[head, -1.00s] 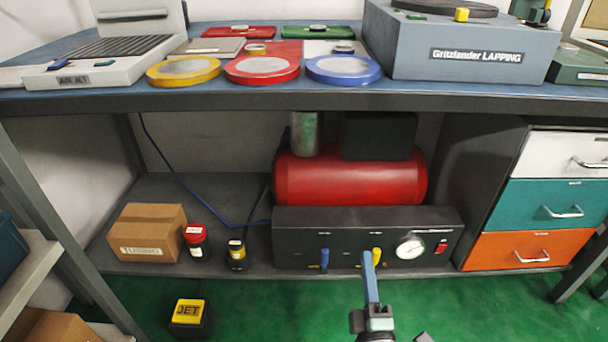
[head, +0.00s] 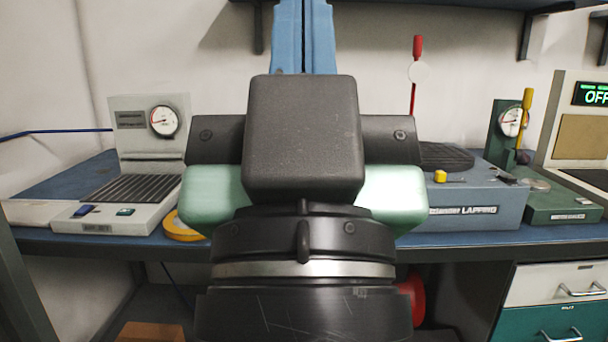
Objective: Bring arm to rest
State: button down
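My gripper (head: 304,45) stands upright in the middle of the head view, very close to the camera. Its two blue fingers point up side by side, with only a thin dark line between them, and their tips run out of the top of the picture. Nothing shows between them. The black gripper body and my wrist hide the middle of the bench (head: 45,238) behind. No part of my gripper is seen touching anything.
A white-grey machine with a dial (head: 150,165) stands left on the bench. The lapping machine (head: 475,207), a red-handled lever (head: 417,75), a green gauge stand (head: 505,130) and an OFF-display unit (head: 575,125) stand right. A yellow ring (head: 183,226) is partly hidden. Drawers (head: 555,287) sit below right.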

notch_tip(320, 180, up, 38)
jog(key=p, duration=3.7)
